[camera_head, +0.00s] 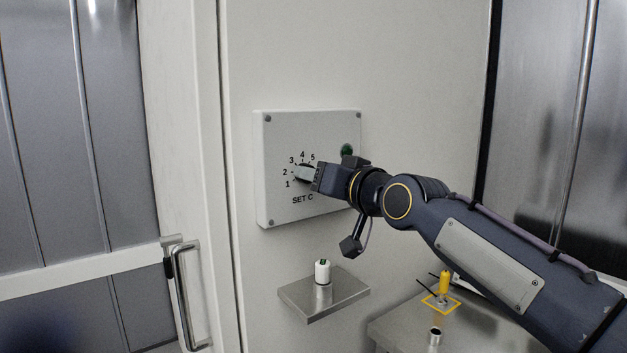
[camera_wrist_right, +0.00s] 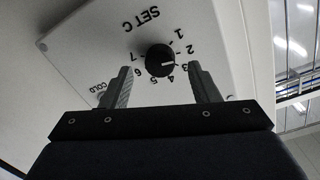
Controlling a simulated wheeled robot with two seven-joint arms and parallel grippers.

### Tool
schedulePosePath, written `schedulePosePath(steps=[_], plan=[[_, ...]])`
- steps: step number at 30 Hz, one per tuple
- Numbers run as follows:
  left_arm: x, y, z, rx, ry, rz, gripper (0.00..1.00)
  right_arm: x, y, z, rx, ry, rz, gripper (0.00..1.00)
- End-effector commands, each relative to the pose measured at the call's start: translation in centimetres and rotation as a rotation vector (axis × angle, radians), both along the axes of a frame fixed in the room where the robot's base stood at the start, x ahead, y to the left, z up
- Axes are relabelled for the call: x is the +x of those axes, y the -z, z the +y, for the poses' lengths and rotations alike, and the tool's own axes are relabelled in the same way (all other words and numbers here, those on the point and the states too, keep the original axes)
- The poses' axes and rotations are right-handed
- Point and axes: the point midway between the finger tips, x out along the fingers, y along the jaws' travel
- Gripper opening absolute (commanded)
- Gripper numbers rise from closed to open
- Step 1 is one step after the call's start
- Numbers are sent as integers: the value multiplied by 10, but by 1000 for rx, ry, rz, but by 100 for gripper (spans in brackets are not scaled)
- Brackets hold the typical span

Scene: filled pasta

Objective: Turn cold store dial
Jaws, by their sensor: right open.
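The cold store dial is a round black knob on a white box (camera_head: 285,125) fixed to the pale wall, marked "SET C" with numbers around it. In the wrist view the black dial (camera_wrist_right: 160,59) shows a white mark pointing toward the 3. My right gripper (camera_head: 299,173) is at the front of the box and mostly covers the dial in the head view. In the wrist view its two fingers are open, one on either side of the dial, with gaps visible between them and the knob. My left gripper is not in view.
A green round light (camera_head: 347,150) is on the box. Below, a small steel shelf (camera_head: 335,297) holds a white cylinder (camera_head: 323,272). A steel surface (camera_head: 385,328) at lower right bears a yellow item (camera_head: 444,284). A door handle (camera_head: 184,300) is at left.

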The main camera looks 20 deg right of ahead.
Motion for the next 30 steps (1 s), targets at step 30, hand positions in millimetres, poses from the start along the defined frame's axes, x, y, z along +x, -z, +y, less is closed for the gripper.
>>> schedulePosePath(steps=[30], plan=[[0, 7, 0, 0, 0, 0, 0, -75, 44, -28, -40, 7, 128, 55]])
